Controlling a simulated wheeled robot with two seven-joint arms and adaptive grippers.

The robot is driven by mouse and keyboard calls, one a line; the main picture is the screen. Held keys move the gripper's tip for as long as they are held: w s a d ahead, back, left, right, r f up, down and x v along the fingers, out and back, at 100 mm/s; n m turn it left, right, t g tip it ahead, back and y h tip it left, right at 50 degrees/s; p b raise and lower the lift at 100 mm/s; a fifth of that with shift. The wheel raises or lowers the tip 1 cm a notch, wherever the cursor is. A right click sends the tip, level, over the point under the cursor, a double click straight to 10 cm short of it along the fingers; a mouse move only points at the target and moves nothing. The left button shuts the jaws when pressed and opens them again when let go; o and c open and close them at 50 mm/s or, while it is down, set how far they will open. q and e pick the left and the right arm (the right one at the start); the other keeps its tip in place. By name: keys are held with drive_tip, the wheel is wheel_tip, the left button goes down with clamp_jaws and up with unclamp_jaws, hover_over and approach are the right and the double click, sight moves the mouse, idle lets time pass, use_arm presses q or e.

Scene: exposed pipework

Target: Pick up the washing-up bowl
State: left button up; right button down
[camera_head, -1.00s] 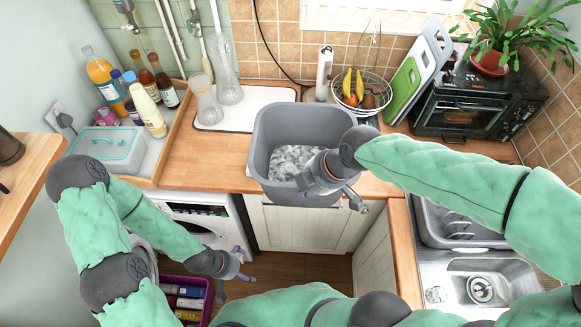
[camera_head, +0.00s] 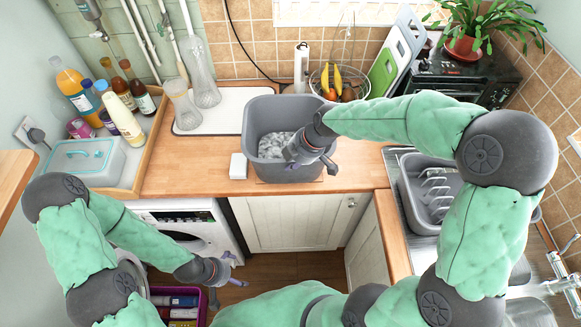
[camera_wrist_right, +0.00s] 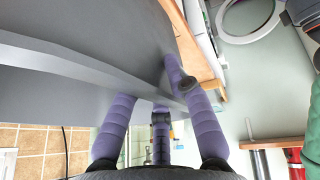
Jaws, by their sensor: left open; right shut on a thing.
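The washing-up bowl is a deep grey square tub (camera_head: 262,118) with grey-white, foamy-looking contents. It is at the front of the wooden worktop in the head view; I cannot tell whether its base touches the wood. My right gripper (camera_head: 328,166) is shut on its front right rim. In the right wrist view, the purple fingers (camera_wrist_right: 170,95) are on the bowl's grey wall (camera_wrist_right: 70,80), which fills the upper left. My left gripper (camera_head: 233,271) is open and empty, low in front of the washing machine, away from the bowl.
A small white block (camera_head: 238,166) is close to the bowl's left side. A white board (camera_head: 228,106) with glass vases is behind left. A fruit basket (camera_head: 340,82) and a green chopping board (camera_head: 383,72) are behind right.

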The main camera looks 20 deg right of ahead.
sight(291, 174)
drive_tip(key=shift+w+d+f+b, duration=0.15)
drive_tip(key=shift+w+f, duration=0.1)
drive_tip(key=shift+f, duration=0.7)
drive_tip(key=shift+w+f+b, duration=0.15)
drive_tip(key=shift+w+f, duration=0.05)
drive_tip(key=shift+f, duration=0.75)
drive_tip(key=c, duration=1.1)
unclamp_jaws()
drive_tip(key=shift+s+f, duration=0.1)
drive_tip(key=shift+c, duration=0.2)
